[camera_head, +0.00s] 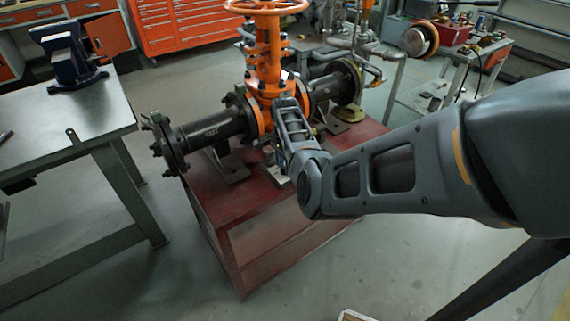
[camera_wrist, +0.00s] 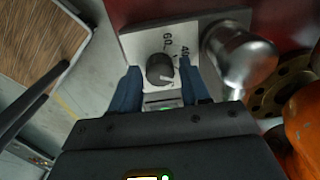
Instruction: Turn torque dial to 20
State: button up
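The torque dial is a dark round knob (camera_wrist: 160,68) on a pale plate (camera_wrist: 133,43) in the wrist view. The marks 60 and 40 are readable above and to its upper right; other marks are small or covered. A light pointer mark seems to show on the knob's lower right. My gripper (camera_wrist: 160,66) is open, its two blue fingers on either side of the knob, with a visible gap on each side. I cannot tell how deep the fingertips reach. In the head view the dial and fingers are hidden by my arm and the valve.
A shiny metal cylinder (camera_wrist: 240,58) stands close to the right finger. The orange gate valve (camera_head: 268,60) with black flanged pipes (camera_head: 215,130) sits on a red stand (camera_head: 240,225). A workbench (camera_head: 60,125) with a vise (camera_head: 68,60) is at left; open floor lies between.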

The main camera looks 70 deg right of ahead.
jog(key=shift+o, duration=1)
jog(key=shift+r, duration=3.9)
